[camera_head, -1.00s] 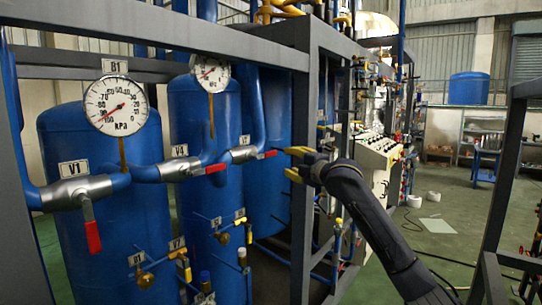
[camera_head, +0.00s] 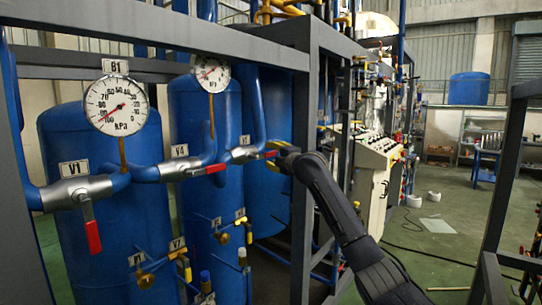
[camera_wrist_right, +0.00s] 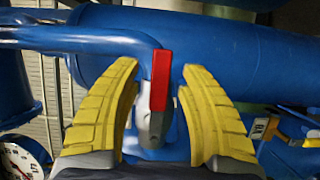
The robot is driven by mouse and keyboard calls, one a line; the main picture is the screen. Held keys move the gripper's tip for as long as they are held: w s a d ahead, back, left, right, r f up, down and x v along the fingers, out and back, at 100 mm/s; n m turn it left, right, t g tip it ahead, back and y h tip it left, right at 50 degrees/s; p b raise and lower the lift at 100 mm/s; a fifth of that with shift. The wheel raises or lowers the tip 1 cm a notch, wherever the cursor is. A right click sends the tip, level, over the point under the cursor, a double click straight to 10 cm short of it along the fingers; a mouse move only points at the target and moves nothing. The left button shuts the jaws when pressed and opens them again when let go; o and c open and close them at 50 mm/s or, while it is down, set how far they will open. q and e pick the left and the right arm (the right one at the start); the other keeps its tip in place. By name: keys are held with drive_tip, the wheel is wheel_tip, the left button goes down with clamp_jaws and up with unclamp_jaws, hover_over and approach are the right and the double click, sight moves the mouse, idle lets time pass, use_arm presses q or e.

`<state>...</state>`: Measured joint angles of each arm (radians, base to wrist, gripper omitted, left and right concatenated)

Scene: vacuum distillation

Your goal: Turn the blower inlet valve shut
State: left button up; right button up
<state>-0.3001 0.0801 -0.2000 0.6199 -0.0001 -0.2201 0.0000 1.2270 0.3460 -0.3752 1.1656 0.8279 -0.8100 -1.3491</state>
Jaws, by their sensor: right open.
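A valve with a silver body (camera_head: 243,154) and a red lever handle (camera_head: 270,154) sits on the blue pipe, right of the valve labelled V4; its own label is too small to read. My right gripper (camera_head: 274,155) is at this handle, with yellow fingers above and below it. In the right wrist view, the red handle (camera_wrist_right: 160,80) stands between the open yellow fingers (camera_wrist_right: 157,95), with a gap on both sides. My left gripper is not in view.
Valve V1 (camera_head: 75,191) has its red handle hanging down; valve V4 (camera_head: 180,170) has its handle along the pipe. Gauges (camera_head: 117,104) and blue tanks (camera_head: 100,160) stand at left. A dark frame post (camera_head: 302,180) is close to my right arm.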

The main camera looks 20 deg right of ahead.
drive_tip(key=shift+w+a, duration=0.15)
drive_tip(key=shift+w, duration=0.25)
drive_tip(key=shift+o, duration=0.2)
clamp_jaws()
